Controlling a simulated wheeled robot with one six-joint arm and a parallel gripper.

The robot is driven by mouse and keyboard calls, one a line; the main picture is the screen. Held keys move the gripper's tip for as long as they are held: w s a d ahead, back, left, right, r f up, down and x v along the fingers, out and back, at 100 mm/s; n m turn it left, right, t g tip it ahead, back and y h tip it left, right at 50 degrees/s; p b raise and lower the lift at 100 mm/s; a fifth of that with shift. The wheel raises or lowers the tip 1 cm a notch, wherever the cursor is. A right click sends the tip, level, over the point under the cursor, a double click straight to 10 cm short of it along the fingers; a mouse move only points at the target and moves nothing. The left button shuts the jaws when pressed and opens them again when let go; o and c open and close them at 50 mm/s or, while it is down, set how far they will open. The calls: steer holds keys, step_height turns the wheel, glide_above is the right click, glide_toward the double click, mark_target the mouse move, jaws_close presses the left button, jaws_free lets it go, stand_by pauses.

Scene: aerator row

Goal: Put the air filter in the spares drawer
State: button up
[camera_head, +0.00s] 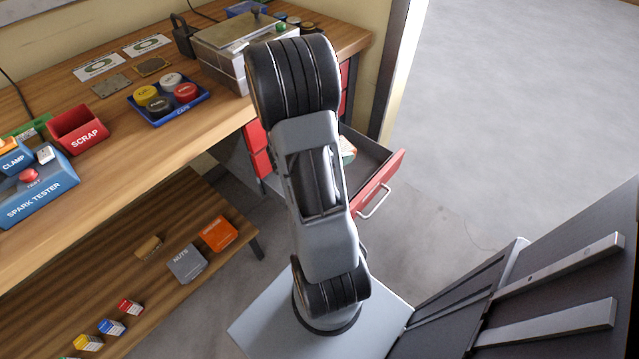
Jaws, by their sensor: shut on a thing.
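A red-fronted drawer (379,184) with a metal handle stands pulled open under the right end of the workbench. I take it for the spares drawer, though no label on it can be read. A small pale and green thing (347,150) shows inside or just above the drawer, partly behind my arm. I cannot tell whether it is the air filter. No other thing that could be the air filter is visible. My arm rises across the middle of the view and hides part of the drawer. My gripper is hidden behind it.
The workbench holds a red scrap bin (79,130), a blue tray of caps (169,99), a blue spark tester (38,187) and a metal box (233,48). Boxes, including an orange one (218,233), sit on the lower shelf. A dark cabinet (560,270) stands right; floor beyond the drawer is clear.

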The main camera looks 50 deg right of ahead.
step_height(320, 180, down, 4)
steer(key=s+m+g+b, duration=0.1)
steer(key=s+b, duration=0.1)
steer(key=b, duration=0.4)
glide_above(356, 168)
steer(key=a, duration=0.2)
steer(key=shift+y, duration=0.3)
step_height(356, 168, down, 8)
steer(key=shift+s+d+f, duration=0.1)
steer(key=shift+s, duration=0.05)
steer(key=shift+d+f, duration=0.6)
steer(key=shift+f, duration=0.05)
steer(key=shift+w+d+f+b, duration=0.15)
steer(key=shift+f+b, duration=0.4)
steer(key=shift+f, duration=0.35)
steer(key=shift+w+d+f+b, duration=0.15)
steer(key=shift+f+b, duration=0.35)
steer(key=shift+f, duration=0.35)
steer(key=shift+s+f, duration=0.1)
steer(key=shift+f, duration=0.05)
steer(key=o, duration=0.8)
steer(key=shift+o, duration=0.2)
